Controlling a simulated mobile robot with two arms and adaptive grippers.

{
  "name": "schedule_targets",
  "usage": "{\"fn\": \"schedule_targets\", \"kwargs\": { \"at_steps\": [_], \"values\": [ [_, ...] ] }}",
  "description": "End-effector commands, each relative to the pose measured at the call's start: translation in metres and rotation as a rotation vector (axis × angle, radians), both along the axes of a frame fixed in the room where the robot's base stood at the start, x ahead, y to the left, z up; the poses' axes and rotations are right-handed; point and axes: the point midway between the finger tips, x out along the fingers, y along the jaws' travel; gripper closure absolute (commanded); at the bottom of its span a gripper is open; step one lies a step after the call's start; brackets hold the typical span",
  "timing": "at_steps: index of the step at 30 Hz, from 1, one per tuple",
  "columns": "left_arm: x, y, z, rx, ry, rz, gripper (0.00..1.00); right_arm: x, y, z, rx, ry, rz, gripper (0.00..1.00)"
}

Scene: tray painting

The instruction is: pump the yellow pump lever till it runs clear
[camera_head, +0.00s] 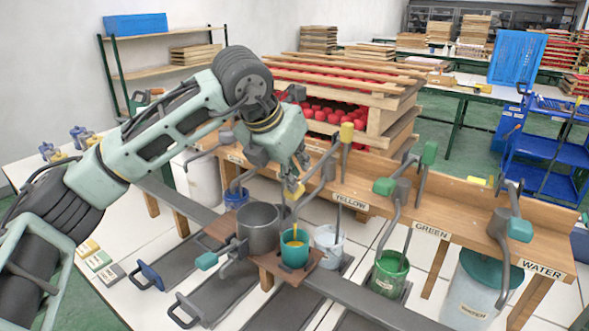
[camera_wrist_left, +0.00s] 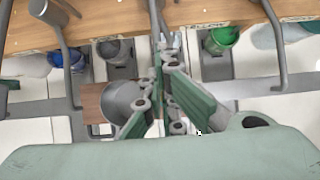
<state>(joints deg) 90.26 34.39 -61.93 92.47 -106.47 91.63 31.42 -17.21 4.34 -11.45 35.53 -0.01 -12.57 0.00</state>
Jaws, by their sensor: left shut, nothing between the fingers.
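The yellow pump (camera_head: 325,172) stands on the wooden bench behind the YELLOW label (camera_head: 350,203). In the left wrist view, my left gripper (camera_wrist_left: 160,95) is shut and empty, with the lever not clearly seen. My right gripper is out of view.
A grey pot (camera_head: 258,228) stands left of the cup, and a whitish pail (camera_head: 329,245) to its right. The green pump (camera_head: 398,190), a green bucket (camera_head: 390,272) and the water pump (camera_head: 500,222) stand further right. Red-filled racks (camera_head: 350,100) are behind the bench.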

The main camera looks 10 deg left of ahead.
Motion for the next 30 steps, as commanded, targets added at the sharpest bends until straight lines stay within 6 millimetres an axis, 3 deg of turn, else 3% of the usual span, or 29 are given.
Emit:
{"fn": "schedule_targets", "kwargs": {
  "at_steps": [5,30],
  "values": [
    [-0.001,0.0,0.004,0.003,0.004,0.001,1.0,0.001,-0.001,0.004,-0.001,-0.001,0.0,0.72],
    [0.0,0.0,0.099,0.002,0.002,0.001,1.0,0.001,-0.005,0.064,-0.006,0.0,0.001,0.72]
  ]
}}
